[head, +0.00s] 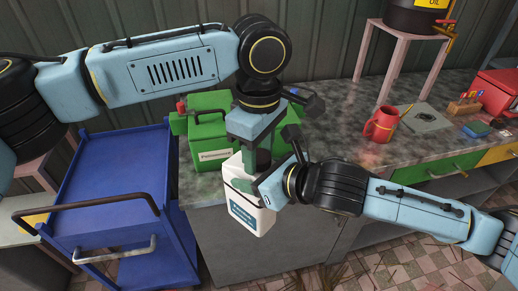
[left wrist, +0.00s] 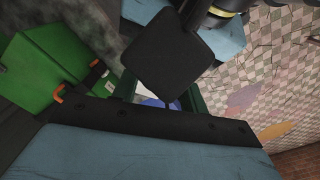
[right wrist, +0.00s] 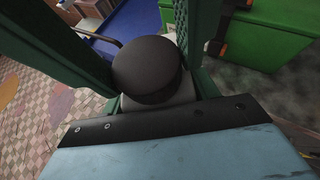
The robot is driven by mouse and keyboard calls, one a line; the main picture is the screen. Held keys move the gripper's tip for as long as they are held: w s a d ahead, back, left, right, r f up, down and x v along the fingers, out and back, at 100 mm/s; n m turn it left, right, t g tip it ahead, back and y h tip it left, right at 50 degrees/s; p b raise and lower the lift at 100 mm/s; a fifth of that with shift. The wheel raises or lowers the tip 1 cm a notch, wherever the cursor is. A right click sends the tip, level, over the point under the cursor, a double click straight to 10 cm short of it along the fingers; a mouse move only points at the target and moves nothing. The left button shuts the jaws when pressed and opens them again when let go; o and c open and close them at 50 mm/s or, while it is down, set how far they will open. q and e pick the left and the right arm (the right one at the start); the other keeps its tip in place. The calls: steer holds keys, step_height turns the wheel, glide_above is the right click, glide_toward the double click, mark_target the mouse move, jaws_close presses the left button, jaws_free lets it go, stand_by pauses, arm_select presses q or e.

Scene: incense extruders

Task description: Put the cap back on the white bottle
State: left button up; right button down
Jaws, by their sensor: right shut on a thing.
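The white bottle (head: 245,215) with a blue label shows in the head view in front of the counter edge, slightly tilted, seemingly clear of the counter. My right gripper (head: 266,188) reaches it from the right and is shut on its upper part. In the right wrist view a round black piece, apparently the cap (right wrist: 147,68), shows between green fingers, above a greyish surface. My left gripper (head: 262,157) points down just above the bottle's top. Its green fingers are apart in the left wrist view (left wrist: 158,94), but their tips are largely hidden, so its grip is unclear.
A green box (head: 212,125) stands on the counter (head: 335,125) behind the grippers. A blue cart (head: 115,175) is at the left. A red mug (head: 380,124) and small items stand on the right of the counter. The two grippers are very close together.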

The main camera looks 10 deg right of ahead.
arm_select(q)
steer(key=shift+c, duration=1)
steer(key=m, duration=0.6)
steer(key=o, duration=1.1)
steer(key=shift+r, duration=2.3)
